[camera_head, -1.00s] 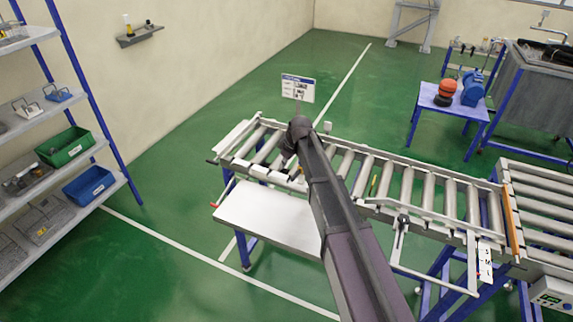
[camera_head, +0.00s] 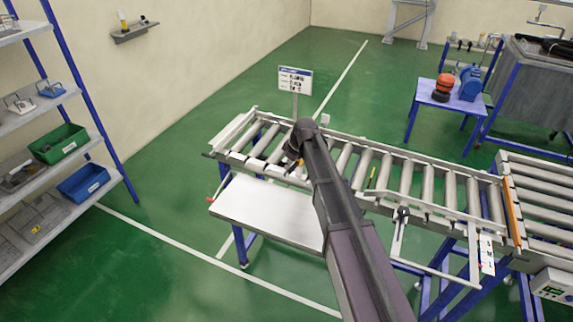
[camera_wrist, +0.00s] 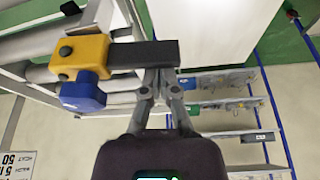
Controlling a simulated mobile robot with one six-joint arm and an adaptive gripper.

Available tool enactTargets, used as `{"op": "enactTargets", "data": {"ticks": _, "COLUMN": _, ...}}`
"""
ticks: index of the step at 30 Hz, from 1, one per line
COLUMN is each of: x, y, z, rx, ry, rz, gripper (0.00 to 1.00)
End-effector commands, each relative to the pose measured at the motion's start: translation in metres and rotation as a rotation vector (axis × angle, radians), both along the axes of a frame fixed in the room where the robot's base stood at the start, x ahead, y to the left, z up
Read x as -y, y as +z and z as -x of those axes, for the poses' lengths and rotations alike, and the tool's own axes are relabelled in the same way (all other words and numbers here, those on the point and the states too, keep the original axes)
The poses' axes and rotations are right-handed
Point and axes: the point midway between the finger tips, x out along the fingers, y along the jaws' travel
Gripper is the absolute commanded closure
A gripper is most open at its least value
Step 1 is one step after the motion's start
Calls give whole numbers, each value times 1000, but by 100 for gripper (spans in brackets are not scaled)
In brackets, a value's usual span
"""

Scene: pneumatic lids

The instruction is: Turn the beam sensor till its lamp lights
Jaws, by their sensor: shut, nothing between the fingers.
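The beam sensor, as I take it, is the yellow block with a blue housing (camera_wrist: 82,92) in the left of the wrist view, on the roller conveyor's side rail. A dark grey bar (camera_wrist: 145,54) sticks out from the yellow block to the right. My gripper (camera_wrist: 158,78) is shut and empty, its fingertips at the bar's lower edge in the picture. I cannot tell whether they touch it. I see no lit lamp on the sensor. In the head view my arm hides most of the sensor and gripper.
The roller conveyor (camera_head: 410,163) runs to the right. A white side table (camera_head: 268,212) stands in front of it. A sign (camera_head: 295,80) rises behind. Shelves with bins (camera_head: 60,143) stand at the left. Green floor between shelves and conveyor is clear.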

Motion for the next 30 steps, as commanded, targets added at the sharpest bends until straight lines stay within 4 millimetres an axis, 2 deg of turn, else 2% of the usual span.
{"op": "enactTargets", "data": {"ticks": 6, "x": 1, "y": 0, "z": 0, "rx": 0, "ry": 0, "rz": 0, "gripper": 100}}
{"op": "enactTargets", "data": {"ticks": 13, "x": 15, "y": -1, "z": 8, "rx": -1, "ry": -2, "rz": 0, "gripper": 100}}
{"op": "enactTargets", "data": {"ticks": 24, "x": 13, "y": 0, "z": 7, "rx": 0, "ry": -1, "rz": 0, "gripper": 100}}
{"op": "enactTargets", "data": {"ticks": 30, "x": 3, "y": 0, "z": 5, "rx": 1, "ry": 0, "rz": 0, "gripper": 100}}
